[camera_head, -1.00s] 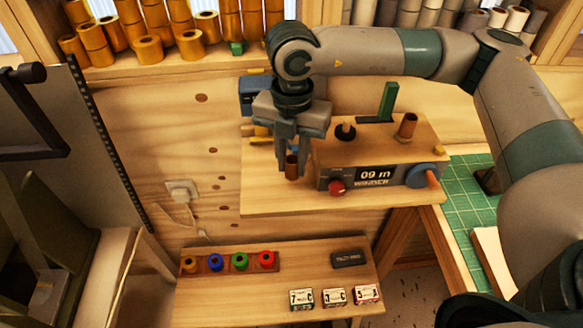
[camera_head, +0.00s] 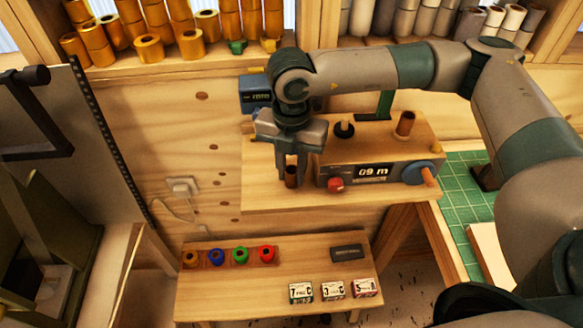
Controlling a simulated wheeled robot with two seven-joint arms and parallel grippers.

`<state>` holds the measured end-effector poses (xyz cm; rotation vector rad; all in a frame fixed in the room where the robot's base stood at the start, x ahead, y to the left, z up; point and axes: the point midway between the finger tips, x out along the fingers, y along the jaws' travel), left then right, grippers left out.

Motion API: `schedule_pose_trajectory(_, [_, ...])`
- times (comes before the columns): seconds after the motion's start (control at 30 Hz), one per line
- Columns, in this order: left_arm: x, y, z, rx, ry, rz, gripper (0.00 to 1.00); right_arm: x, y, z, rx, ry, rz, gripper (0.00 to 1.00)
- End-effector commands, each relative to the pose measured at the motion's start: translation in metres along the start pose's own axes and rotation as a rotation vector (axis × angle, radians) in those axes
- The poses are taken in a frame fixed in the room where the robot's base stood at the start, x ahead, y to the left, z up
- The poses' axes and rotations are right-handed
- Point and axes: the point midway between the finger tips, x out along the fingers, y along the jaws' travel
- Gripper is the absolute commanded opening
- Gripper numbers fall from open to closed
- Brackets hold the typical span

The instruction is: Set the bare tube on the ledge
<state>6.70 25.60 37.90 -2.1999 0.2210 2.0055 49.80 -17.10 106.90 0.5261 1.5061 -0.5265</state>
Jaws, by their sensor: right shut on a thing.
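My right gripper (camera_head: 291,168) points down over the left front part of the wooden winder bench (camera_head: 262,200). It is shut on a small brown bare tube (camera_head: 291,180), which is upright just left of the winder's front panel. I cannot tell whether the tube's lower end touches the bench top. Another brown tube (camera_head: 405,123) stands on top of the winder (camera_head: 357,150). My left gripper is not in view.
The winder has a red knob (camera_head: 335,185), a display and a blue wheel (camera_head: 418,173). A low table (camera_head: 225,290) holds coloured spools and labelled boxes. Gold rolls (camera_head: 191,44) fill a shelf at the back. The bench strip in front of the winder is clear.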

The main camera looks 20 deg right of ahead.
Motion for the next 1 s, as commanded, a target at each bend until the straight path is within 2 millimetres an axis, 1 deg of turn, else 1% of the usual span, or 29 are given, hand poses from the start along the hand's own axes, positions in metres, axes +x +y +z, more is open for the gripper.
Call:
schedule_pose_trajectory(0.2, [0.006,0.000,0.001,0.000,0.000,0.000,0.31,0.004,0.000,0.000,0.000,0.000,0.001,0.03])
schedule_pose_trajectory(0.23, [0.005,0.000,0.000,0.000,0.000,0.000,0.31,0.003,0.000,0.000,0.000,0.000,0.001,0.28])
schedule_pose_trajectory(0.3, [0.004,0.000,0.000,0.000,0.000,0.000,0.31,0.002,0.000,0.000,0.000,0.000,0.001,0.42])
schedule_pose_trajectory(0.63, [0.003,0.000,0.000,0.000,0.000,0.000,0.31,0.002,0.000,0.000,0.000,0.000,0.000,0.42])
schedule_pose_trajectory(0.8, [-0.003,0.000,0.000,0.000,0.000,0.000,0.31,-0.003,0.000,0.000,0.000,0.000,0.000,0.42])
schedule_pose_trajectory(0.87, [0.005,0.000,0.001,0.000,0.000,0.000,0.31,-0.005,0.001,0.001,0.001,-0.002,0.003,0.42])
schedule_pose_trajectory(1.0, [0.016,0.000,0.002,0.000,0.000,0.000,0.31,-0.022,0.001,0.000,0.000,-0.002,0.004,0.42])
